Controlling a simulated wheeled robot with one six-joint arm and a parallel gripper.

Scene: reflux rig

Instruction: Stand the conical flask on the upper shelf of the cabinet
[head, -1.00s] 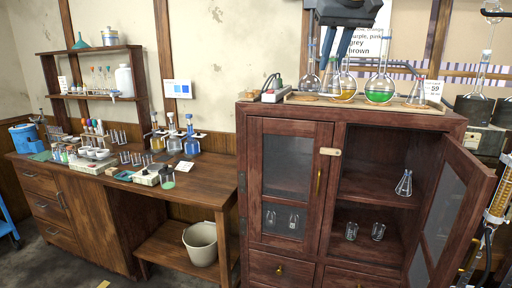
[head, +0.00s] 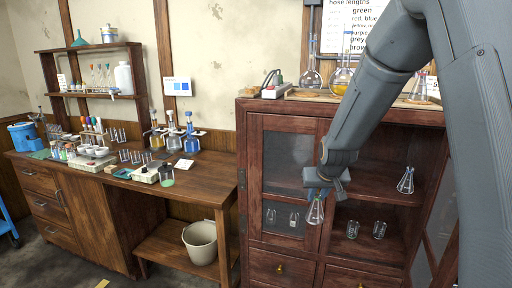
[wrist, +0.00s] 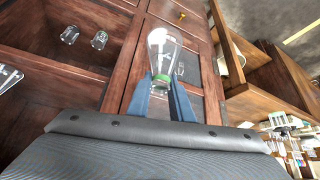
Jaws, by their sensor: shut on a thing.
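My gripper (head: 318,188) is shut on a clear glass conical flask (head: 315,212), which hangs upright below it in front of the cabinet, near the edge between the left door and the open bay. In the wrist view the flask (wrist: 163,50) sits between my two blue fingers (wrist: 172,100), its wide end pointing away; a green band shows near its neck end. The cabinet (head: 283,244) has its right side open. Its upper shelf (head: 375,190) holds another clear conical flask (head: 405,182) at the right. My arm covers part of the opening and the right door.
Two beakers (head: 352,230) stand on the lower shelf. The upper shelf's left and middle look clear. The left glass door (head: 287,170) is shut. Flasks including a round one (head: 311,77) stand on the cabinet top. A bench (head: 195,197) with glassware is at the left.

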